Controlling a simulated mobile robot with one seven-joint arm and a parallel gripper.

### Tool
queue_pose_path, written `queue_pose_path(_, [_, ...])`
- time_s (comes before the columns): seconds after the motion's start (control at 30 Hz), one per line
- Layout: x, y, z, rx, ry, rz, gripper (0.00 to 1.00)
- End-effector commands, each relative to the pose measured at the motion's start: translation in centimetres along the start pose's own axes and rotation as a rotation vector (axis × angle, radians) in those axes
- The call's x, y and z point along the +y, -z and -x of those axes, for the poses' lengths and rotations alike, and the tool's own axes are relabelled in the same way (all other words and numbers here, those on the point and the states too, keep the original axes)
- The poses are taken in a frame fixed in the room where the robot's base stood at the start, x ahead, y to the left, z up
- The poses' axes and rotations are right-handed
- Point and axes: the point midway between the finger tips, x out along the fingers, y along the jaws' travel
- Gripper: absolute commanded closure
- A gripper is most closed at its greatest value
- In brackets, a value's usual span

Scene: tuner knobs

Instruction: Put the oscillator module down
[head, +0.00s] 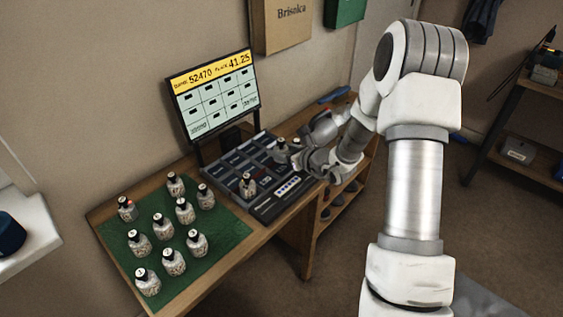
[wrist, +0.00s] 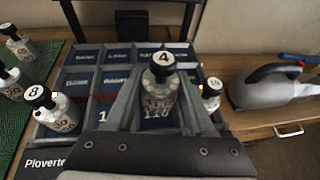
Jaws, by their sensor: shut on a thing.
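An oscillator module (wrist: 160,92), a speckled white bottle-like body with a black knob marked 4, stands upright between the fingers of my gripper (wrist: 158,108) in the wrist view. My gripper is shut on it, over the dark compartment tray (wrist: 85,76). In the head view, the module (head: 281,151) shows at the tray's right part, beside my gripper (head: 290,158). I cannot tell whether its base touches the tray. The fingers and palm hide the compartments beneath.
A module marked 8 (wrist: 55,110) stands at the tray's left; another (wrist: 211,94) stands at its right. Several modules stand on the green mat (head: 215,235). A screen (head: 213,95) rises behind the tray. A grey handheld appliance (wrist: 275,87) lies to the right.

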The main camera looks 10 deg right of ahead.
Motion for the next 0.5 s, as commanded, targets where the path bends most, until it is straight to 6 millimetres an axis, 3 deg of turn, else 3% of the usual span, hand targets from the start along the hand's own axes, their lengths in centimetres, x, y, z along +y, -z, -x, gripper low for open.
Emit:
queue_pose_path(0.23, [0.1,3.4,-1.3,0.002,-0.002,-0.003,1.00])
queue_pose_path(0.5, [0.0,3.5,-1.4,-0.001,0.000,0.000,1.00])
